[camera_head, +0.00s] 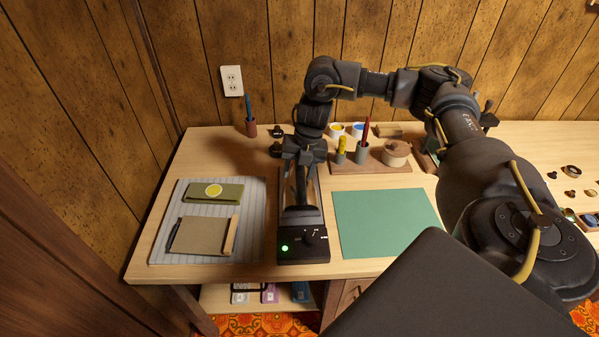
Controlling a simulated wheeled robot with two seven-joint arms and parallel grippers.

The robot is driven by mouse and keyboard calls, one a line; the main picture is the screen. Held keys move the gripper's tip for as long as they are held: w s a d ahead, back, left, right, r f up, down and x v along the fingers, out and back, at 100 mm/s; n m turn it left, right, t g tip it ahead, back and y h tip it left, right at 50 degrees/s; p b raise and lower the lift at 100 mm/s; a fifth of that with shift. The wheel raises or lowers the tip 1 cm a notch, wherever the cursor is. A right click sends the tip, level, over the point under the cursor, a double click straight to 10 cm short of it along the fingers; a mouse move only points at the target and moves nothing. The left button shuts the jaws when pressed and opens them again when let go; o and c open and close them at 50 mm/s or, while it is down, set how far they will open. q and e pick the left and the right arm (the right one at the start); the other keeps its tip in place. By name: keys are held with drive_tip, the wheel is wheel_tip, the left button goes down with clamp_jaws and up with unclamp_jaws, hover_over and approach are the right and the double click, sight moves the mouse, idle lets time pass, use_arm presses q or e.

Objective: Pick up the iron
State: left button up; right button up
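The iron (301,213) appears as a dark shape with a lighter edge, on a long black base (304,247) near the table's front edge. The base has a lit green light and a small knob. My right arm reaches in from the right, and my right gripper (303,165) points down over the back part of the iron. The gripper hides much of the iron, including where its handle would be. I cannot tell whether the fingers are around it, touching it or shut. My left gripper is not in view.
A striped mat (257,222) with a green pouch (215,193) and a tan pad (203,238) lies left. A green sheet (385,222) lies right. Behind it, a wooden tray (372,168) holds cups and a lidded pot (396,153). A pen cup (251,129) stands at back left.

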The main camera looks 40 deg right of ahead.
drive_tip(key=shift+f, duration=0.35)
idle(0.6)
drive_tip(key=shift+c, duration=0.4)
drive_tip(key=shift+r, duration=0.1)
clamp_jaws()
drive_tip(key=shift+r, duration=0.1)
